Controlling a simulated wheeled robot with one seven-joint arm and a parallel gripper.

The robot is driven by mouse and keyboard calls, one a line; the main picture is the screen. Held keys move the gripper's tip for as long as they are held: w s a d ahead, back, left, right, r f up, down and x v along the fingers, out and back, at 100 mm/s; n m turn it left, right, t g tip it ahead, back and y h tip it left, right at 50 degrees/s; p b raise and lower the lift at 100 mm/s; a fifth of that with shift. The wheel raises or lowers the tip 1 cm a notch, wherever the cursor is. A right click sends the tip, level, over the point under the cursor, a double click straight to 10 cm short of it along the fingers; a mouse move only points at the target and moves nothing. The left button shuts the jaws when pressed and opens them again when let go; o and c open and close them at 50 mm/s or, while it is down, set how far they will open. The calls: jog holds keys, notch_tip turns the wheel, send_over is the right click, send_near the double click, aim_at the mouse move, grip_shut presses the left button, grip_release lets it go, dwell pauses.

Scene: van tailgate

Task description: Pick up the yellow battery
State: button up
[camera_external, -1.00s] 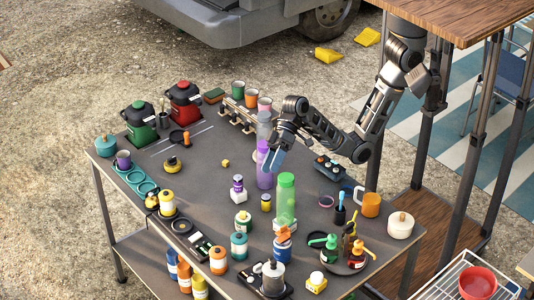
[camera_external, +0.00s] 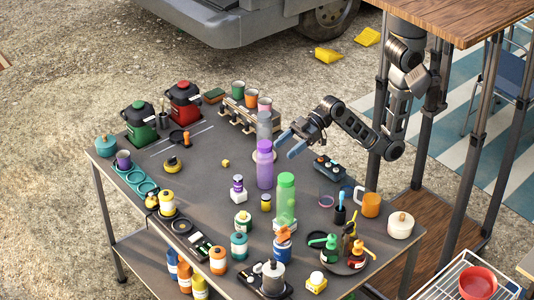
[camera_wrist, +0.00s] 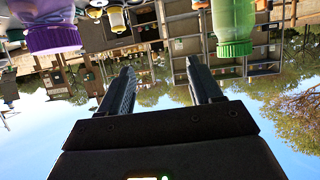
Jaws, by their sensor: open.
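A small yellow cylinder with a dark top (camera_external: 266,202), which may be the yellow battery, stands on the grey table between the purple bottle (camera_external: 265,168) and the green bottle (camera_external: 285,200). A yellow item (camera_wrist: 117,18), likely the same one, shows upside down at the top of the wrist view, partly cut off. A small yellow cube (camera_external: 225,163) lies farther left. I cannot tell for sure which is the battery. My gripper (camera_external: 289,146) is open and empty, above the table to the right of the purple bottle. Both fingers (camera_wrist: 165,88) are apart in the wrist view.
A grey bottle (camera_external: 264,127) stands behind the purple one. A black box with knobs (camera_external: 329,167) and an orange mug (camera_external: 371,205) are to the right. Many jars and bottles crowd the front. The table's middle left is fairly clear.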

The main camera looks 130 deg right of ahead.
send_near(266, 203)
jog(key=shift+d+r+p+x, duration=0.1)
jog(key=shift+d+p+x, duration=0.1)
jog(key=shift+x, duration=1.05)
jog(key=shift+d+r+p+x, duration=0.1)
jog(key=shift+d+p+x, duration=0.15)
jog(key=shift+x, duration=0.95)
jog(key=shift+d+r+p+x, duration=0.1)
jog(key=shift+d+p+x, duration=0.1)
jog(key=shift+x, duration=1.05)
jog(key=shift+c, duration=0.3)
grip_shut()
